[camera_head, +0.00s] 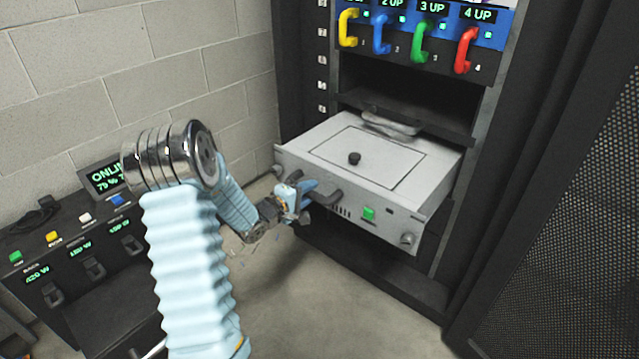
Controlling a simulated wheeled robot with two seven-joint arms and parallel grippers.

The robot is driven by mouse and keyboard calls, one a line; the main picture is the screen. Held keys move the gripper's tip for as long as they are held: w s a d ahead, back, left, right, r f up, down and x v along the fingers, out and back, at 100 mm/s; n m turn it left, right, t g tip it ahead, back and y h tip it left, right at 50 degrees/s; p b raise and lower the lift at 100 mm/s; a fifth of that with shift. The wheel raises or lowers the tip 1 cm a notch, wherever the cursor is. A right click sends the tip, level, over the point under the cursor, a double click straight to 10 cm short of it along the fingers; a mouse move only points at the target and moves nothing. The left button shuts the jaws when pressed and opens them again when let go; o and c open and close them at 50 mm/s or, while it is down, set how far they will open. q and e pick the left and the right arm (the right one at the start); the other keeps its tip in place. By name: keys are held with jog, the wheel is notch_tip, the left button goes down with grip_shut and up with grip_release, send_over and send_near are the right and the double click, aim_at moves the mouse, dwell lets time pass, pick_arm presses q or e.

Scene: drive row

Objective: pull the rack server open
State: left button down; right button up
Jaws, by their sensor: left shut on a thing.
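The rack server (390,162) is a grey box standing partly out of the black rack, its lid with a black knob in view. Its front has a dark handle (328,196) at the left, a green button and a round knob at the lower right. My left gripper (306,192), on a light blue sleeved arm, is at the front of the server and shut on the dark handle. The gripper hides part of the handle. My right gripper is not in view.
Above the server is a row of drives with yellow, blue, green and red handles (465,50). A black control panel (75,250) stands at the left by a block wall. A perforated rack door (560,220) stands open at the right. The floor before the server is clear.

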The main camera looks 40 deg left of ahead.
pick_arm(q)
jog(key=f+v, duration=0.1)
jog(key=v, duration=0.5)
jog(key=shift+s, duration=0.4)
jog(key=shift+f, duration=0.1)
jog(key=c, duration=1)
grip_release()
jog(key=shift+o, duration=0.2)
jog(key=v, duration=1.3)
jog(key=shift+s+a, duration=0.2)
jog(key=shift+s, duration=0.15)
